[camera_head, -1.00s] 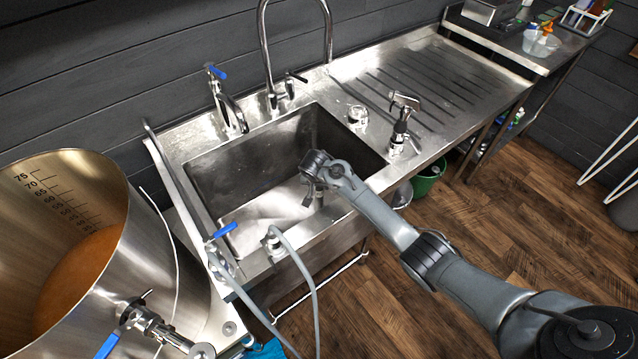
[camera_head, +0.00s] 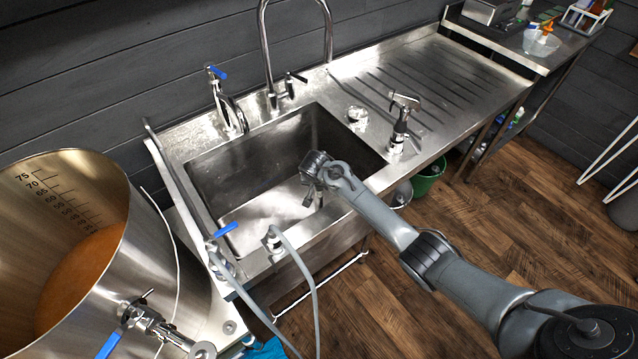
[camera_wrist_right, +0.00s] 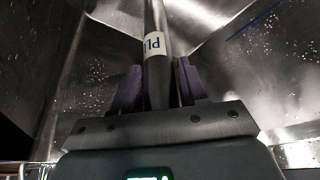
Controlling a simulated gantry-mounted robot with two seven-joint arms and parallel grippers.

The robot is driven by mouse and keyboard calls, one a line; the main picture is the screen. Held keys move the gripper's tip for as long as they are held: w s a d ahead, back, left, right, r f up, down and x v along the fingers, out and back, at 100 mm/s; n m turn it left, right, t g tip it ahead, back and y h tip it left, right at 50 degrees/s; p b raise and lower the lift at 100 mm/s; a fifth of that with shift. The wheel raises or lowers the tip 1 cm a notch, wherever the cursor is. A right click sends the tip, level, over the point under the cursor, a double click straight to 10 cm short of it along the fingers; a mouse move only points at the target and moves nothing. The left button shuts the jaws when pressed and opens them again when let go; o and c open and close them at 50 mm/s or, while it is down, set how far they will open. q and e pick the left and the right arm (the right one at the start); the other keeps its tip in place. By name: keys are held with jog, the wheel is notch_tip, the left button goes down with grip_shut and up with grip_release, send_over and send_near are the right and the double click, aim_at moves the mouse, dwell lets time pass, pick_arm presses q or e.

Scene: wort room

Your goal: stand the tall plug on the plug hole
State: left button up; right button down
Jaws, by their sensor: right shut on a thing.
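The tall plug (camera_wrist_right: 156,50) is a steel tube with a white label in the right wrist view. It stands between the two purple-grey fingers of my right gripper (camera_wrist_right: 157,88), which is shut on it. In the head view my right gripper (camera_head: 309,185) is inside the sink (camera_head: 215,175), and a short piece of the plug (camera_head: 319,198) shows beside it. The plug hole is hidden, so I cannot tell whether the plug touches it. My left gripper is not in view.
A tap (camera_head: 228,110) and a tall curved faucet (camera_head: 264,50) stand behind the sink. A spray handle (camera_head: 401,120) stands at its right, before the clear ribbed drainboard (camera_head: 430,75). A large steel kettle (camera_head: 150,250) and a grey hose (camera_head: 301,270) are at left.

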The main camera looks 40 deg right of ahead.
jog(key=shift+r, duration=0.1)
jog(key=c, duration=0.5)
grip_release()
jog(key=shift+w, duration=0.1)
